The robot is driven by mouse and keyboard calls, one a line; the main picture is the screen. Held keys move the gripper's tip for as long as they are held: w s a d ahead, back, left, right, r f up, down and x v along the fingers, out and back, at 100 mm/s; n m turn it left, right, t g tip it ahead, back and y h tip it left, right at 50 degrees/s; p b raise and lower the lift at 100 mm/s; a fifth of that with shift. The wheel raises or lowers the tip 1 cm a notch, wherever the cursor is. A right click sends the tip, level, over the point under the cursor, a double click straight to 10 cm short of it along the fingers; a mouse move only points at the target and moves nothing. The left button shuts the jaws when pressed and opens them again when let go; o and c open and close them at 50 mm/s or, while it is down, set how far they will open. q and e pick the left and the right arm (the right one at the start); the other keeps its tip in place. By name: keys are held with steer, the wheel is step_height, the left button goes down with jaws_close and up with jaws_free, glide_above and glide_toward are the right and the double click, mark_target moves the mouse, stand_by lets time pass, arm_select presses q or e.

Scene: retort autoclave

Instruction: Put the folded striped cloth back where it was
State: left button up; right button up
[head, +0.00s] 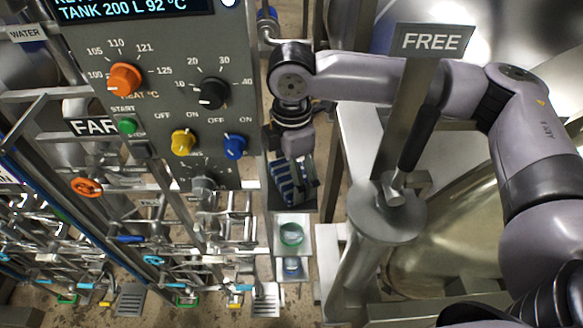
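The folded cloth (284,188), striped blue and white, is just right of the control panel's lower edge, in or over a dark grey tray (304,203). My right arm reaches in from the right, and its gripper (303,172) points down directly over the cloth. The gripper overlaps the cloth's upper right part. Its fingertips are small and partly hidden, so I cannot tell whether they grip the cloth. I cannot tell whether the cloth rests on the tray. My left gripper is not in view.
A control panel (155,75) with knobs stands at left. Below the cloth is a pale holder (281,225) with a green ring (291,234). A grey post (383,215) with a lever and a FREE sign (431,41) stands right. Pipes and valves fill the lower left.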

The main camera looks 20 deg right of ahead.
steer(key=shift+f, duration=0.2)
steer(key=o, duration=0.7)
steer(key=shift+o, duration=0.2)
step_height(320, 180, up, 12)
